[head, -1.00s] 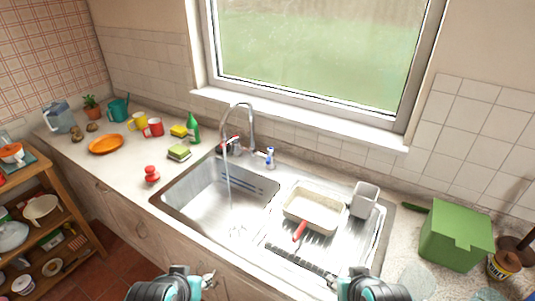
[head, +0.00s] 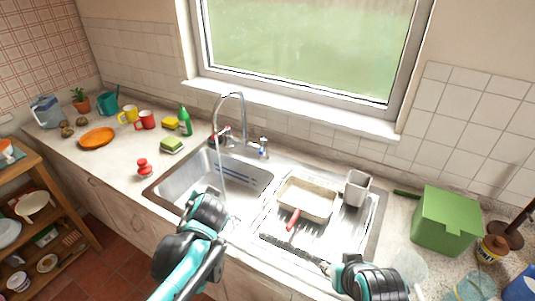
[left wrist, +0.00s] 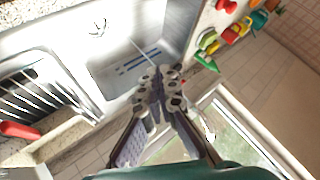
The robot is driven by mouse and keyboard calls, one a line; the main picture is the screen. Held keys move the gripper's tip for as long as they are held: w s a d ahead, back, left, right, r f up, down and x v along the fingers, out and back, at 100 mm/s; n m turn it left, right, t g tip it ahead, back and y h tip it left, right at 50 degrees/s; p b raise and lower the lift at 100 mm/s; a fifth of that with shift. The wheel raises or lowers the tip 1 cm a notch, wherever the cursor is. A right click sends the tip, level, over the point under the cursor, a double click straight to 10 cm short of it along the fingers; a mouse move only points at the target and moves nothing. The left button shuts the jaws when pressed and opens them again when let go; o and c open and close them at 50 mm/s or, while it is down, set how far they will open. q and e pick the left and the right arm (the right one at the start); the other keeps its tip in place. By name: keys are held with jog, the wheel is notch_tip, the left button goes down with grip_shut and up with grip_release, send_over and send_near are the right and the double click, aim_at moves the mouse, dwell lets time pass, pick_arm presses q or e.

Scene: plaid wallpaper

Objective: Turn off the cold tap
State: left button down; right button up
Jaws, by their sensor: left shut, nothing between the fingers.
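The curved metal faucet (head: 241,108) stands behind the sink, and a thin stream of water (head: 220,170) runs from it into the left basin. The cold tap (head: 263,147), a handle with a blue mark, stands just right of the faucet base. The red-marked tap (head: 215,138) is to its left. My left gripper (head: 216,191) is over the front of the basin, apart from the cold tap; its fingertips are mostly hidden by the wrist. In the left wrist view its fingers (left wrist: 158,80) are together and empty. My right gripper (head: 325,267) is low in front of the drainboard, its fingers unclear.
A baking dish (head: 308,199) with a red-handled brush and a grey holder (head: 357,188) are on the drainboard. Sponges (head: 172,145) and a green bottle (head: 185,121) stand left of the faucet. A green box (head: 445,220) is at right. Space above the basin is free.

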pick_arm(q)
jog(key=w+d+f+m+t, duration=0.1)
jog(key=w+d+m+t, duration=0.35)
jog(key=w+d, duration=0.85)
jog(key=w+d+f+m+t, duration=0.2)
jog(key=w+d+f+m, duration=0.1)
jog(key=d, duration=0.3)
jog(key=w+d+f+m+t, duration=0.1)
jog(key=w+d+f+m, duration=0.1)
jog(key=w+d+f, duration=0.3)
jog(key=b, duration=0.2)
send_near(262, 147)
jog(key=w+d, duration=0.4)
jog(key=w, duration=0.1)
jog(key=shift+a+f+h+b, duration=0.15)
jog(key=shift+a+h+b, duration=0.2)
jog(key=shift+a, duration=1.45)
jog(key=shift+a, duration=0.15)
